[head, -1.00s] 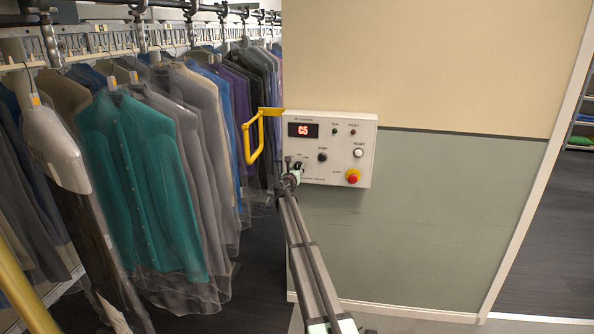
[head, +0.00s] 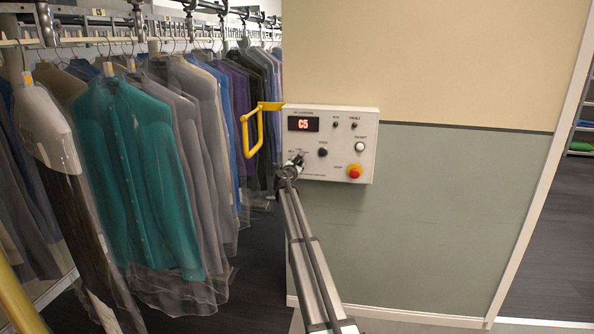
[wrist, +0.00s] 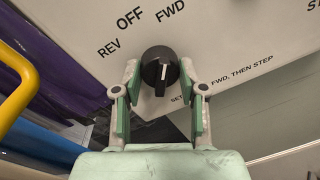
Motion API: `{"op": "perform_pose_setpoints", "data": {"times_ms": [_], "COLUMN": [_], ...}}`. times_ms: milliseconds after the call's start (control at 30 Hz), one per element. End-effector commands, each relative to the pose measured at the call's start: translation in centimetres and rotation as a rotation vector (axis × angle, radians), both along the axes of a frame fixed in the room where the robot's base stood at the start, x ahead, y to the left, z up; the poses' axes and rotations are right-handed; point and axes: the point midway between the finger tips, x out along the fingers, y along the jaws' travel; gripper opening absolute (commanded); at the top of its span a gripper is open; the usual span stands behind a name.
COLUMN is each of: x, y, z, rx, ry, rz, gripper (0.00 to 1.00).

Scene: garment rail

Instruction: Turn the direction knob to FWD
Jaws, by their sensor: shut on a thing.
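The panel also carries a red C5 display (head: 303,124), a black step knob (head: 322,152), a white button (head: 360,146) and a red stop button (head: 355,171). A yellow bracket (head: 245,128) juts out at its left. Bagged garments (head: 150,190) hang further left.

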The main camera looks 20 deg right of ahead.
Motion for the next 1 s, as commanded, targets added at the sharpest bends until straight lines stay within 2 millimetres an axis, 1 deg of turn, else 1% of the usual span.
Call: {"op": "perform_pose_setpoints", "data": {"times_ms": [300,700,733,767,800,1000], "x": [0.13,0.16,0.17,0.17,0.15,0.08], "y": [-0.04,-0.02,-0.01,-0.01,-0.01,-0.01], "z": [0.12,0.21,0.22,0.22,0.21,0.12], "rx": [0.070,0.076,0.076,0.076,0.075,0.074], "ry": [-0.048,-0.051,-0.051,-0.051,-0.051,-0.049], "rz": [0.002,0.003,0.003,0.003,0.003,0.001], "gripper": [0.07,0.07,0.52,0.63,0.67,0.67]}}
